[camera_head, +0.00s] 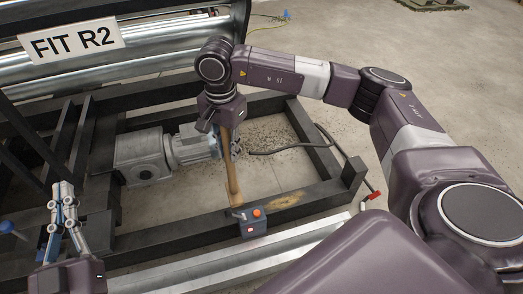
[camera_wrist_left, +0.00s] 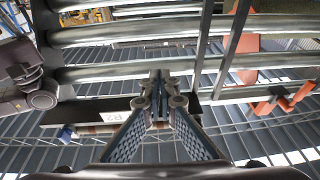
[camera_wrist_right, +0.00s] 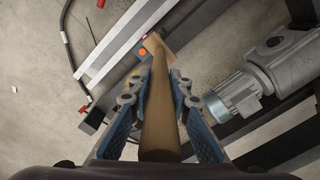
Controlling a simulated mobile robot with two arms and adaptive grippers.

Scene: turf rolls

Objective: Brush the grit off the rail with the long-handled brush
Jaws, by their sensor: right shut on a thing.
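The long-handled brush (camera_head: 229,170) has a wooden handle and hangs steeply down from my right gripper (camera_head: 226,128), which is shut on it. In the right wrist view the handle (camera_wrist_right: 160,115) runs between the fingers to a wooden head (camera_wrist_right: 154,44). The head is at the near dark rail (camera_head: 180,243); I cannot tell whether it touches. A brownish patch of grit (camera_head: 287,199) lies on this rail, right of the brush head. My left gripper (camera_head: 62,196) is empty and its fingertips are together; they also show in the left wrist view (camera_wrist_left: 160,84).
A grey motor (camera_head: 150,157) sits inside the dark frame, left of the brush. A blue control box (camera_head: 253,223) with an orange button is on the near rail. A black cable (camera_head: 285,151) crosses the frame. Silver rollers and a "FIT R2" sign (camera_head: 72,40) are behind.

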